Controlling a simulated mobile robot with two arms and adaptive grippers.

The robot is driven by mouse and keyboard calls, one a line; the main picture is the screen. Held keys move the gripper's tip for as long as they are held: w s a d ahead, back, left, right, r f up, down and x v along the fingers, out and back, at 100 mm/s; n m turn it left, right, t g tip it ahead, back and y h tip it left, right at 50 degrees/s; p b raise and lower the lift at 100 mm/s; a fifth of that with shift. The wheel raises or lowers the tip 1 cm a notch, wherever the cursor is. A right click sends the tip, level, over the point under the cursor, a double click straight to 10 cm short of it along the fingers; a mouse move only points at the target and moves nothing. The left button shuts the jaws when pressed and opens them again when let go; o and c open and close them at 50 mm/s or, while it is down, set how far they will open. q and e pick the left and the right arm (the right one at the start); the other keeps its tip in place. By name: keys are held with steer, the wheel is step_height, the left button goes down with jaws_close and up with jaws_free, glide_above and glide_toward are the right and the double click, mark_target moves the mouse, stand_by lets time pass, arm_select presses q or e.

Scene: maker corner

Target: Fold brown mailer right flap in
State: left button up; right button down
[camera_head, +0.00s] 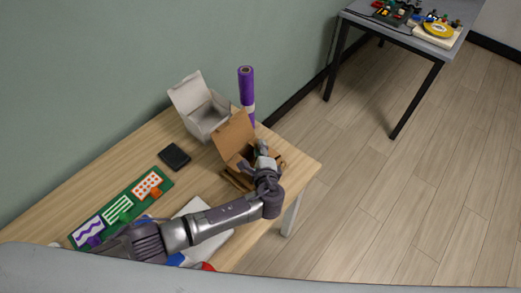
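The brown mailer (235,136) stands near the right end of the wooden table. Its lid is raised and leans back. My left gripper (262,155) is at the box opening, on its right side, with the arm reaching in from the lower left. The gripper and wrist cover much of the box's front and inside. A strip of brown cardboard shows to the right of the gripper, but I cannot tell whether it is the right flap or touches the fingers. The finger gap is too small to judge. My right gripper is not in view.
An open white box (207,117) and a purple roll (247,90) stand behind the mailer. A black square item (174,156) and a green board (117,213) with patterned cards lie to the left. A grey table (400,35) stands apart, at the upper right.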

arm_select(q)
steer(key=v, duration=1.2)
